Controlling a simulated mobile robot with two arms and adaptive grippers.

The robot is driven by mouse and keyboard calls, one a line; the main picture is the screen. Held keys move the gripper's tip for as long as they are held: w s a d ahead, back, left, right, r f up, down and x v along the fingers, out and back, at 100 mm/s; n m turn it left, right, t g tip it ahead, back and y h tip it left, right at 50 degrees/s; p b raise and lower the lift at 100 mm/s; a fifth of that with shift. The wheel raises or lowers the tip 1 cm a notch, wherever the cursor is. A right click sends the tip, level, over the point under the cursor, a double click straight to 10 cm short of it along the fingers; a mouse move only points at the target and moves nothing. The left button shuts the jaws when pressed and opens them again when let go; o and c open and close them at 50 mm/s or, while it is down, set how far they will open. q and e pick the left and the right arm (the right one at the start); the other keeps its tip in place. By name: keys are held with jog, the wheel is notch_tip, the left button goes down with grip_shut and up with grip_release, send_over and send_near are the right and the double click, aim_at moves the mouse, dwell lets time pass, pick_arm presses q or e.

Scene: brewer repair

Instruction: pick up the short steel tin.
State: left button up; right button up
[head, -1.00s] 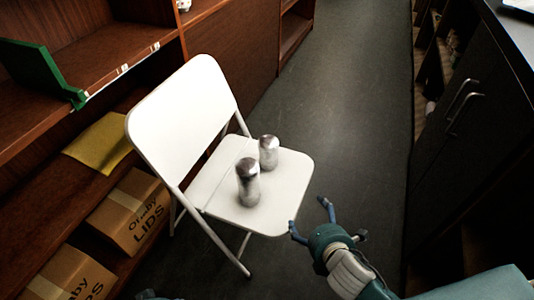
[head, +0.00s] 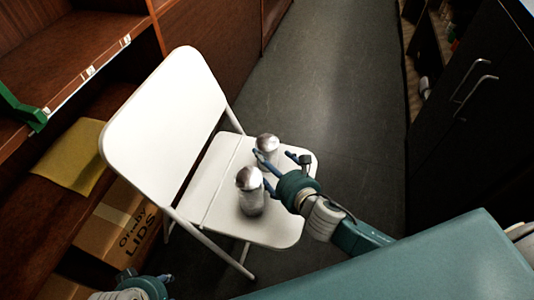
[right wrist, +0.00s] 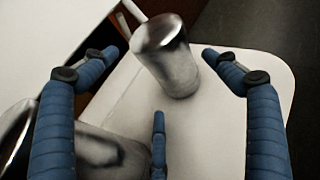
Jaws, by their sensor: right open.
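Two plain steel tins stand upright on the seat of a white folding chair. The far tin (head: 267,148) looks the shorter one; in the right wrist view it (right wrist: 168,60) stands ahead, between the spread fingers, with a gap on either side. The nearer, taller-looking tin (head: 250,192) is at the lower left of the wrist view (right wrist: 110,152), partly behind a finger. My right gripper (head: 270,172) is open and empty, its blue fingers over the seat beside both tins. My left gripper (head: 140,283) shows only partly at the bottom left; its fingers are unclear.
The chair backrest (head: 170,115) rises left of the tins. Wooden shelves at the left hold a cardboard box (head: 118,225) and a yellow sheet (head: 72,155). A dark cabinet (head: 465,110) stands at the right. The floor (head: 330,80) between is clear.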

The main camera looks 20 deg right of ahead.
jog(key=b+x, duration=0.1)
jog(key=x, duration=0.3)
jog(key=shift+w, duration=0.45)
jog(key=c, duration=1.1)
pick_arm(q)
jog(key=v, duration=0.4)
jog(key=shift+a+r, duration=0.1)
jog(key=shift+r, duration=0.3)
pick_arm(e)
jog(key=shift+c, duration=0.2)
jog(key=shift+r, duration=0.1)
